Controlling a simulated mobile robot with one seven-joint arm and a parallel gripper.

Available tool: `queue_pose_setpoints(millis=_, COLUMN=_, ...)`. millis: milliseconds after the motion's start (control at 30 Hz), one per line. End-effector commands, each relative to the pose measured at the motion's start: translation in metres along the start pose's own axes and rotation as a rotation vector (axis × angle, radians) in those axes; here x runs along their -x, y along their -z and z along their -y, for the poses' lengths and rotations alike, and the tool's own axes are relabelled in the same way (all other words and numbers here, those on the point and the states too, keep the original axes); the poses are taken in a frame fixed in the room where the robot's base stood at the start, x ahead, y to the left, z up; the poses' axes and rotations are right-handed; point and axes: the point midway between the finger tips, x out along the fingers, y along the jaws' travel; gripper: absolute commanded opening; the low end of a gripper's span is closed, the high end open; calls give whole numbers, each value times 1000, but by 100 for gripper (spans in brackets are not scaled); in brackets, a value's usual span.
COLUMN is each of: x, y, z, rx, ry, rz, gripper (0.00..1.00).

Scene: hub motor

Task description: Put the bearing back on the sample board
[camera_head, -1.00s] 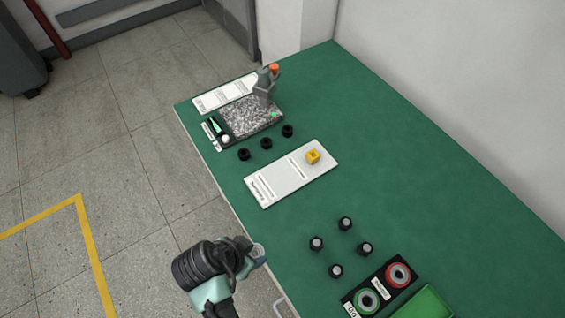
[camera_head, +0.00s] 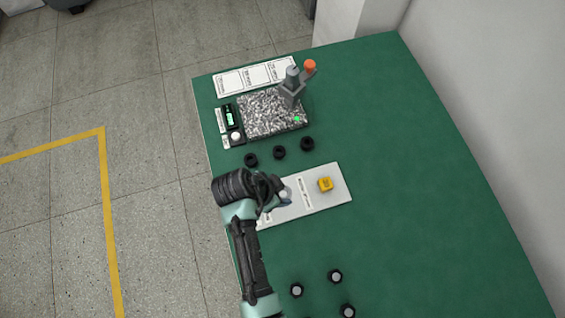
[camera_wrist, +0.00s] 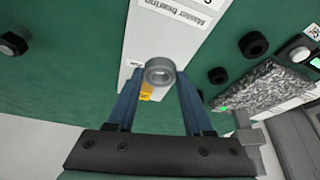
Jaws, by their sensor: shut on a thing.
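My gripper (camera_head: 284,196) is over the left part of the white sample board (camera_head: 308,200) in the head view, covering some of its print. In the wrist view my gripper (camera_wrist: 159,76) has its two blue fingers closed on a grey ring-shaped bearing (camera_wrist: 160,66). The bearing appears in front of the board (camera_wrist: 165,38), which reads "Master Bearing". I cannot tell the gap between bearing and board. A yellow block (camera_head: 325,184) sits on the board's right part; it is partly hidden behind the bearing in the wrist view (camera_wrist: 147,91).
Three black rings (camera_head: 279,152) lie behind the board. Further back is a granite plate (camera_head: 272,113) with a grey stand (camera_head: 291,91) and orange knob. Several dark, grey-topped pieces (camera_head: 335,276) stand in front. The green table (camera_head: 420,190) is clear on the right.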

Motion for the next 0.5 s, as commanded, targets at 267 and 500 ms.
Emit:
queue_pose_setpoints(millis=267, x=-26, y=-11, z=0, rx=0, ry=-1, rz=0, gripper=0)
queue_pose_setpoints(millis=500, x=-49, y=-20, z=0, rx=0, ry=0, rz=0, gripper=0)
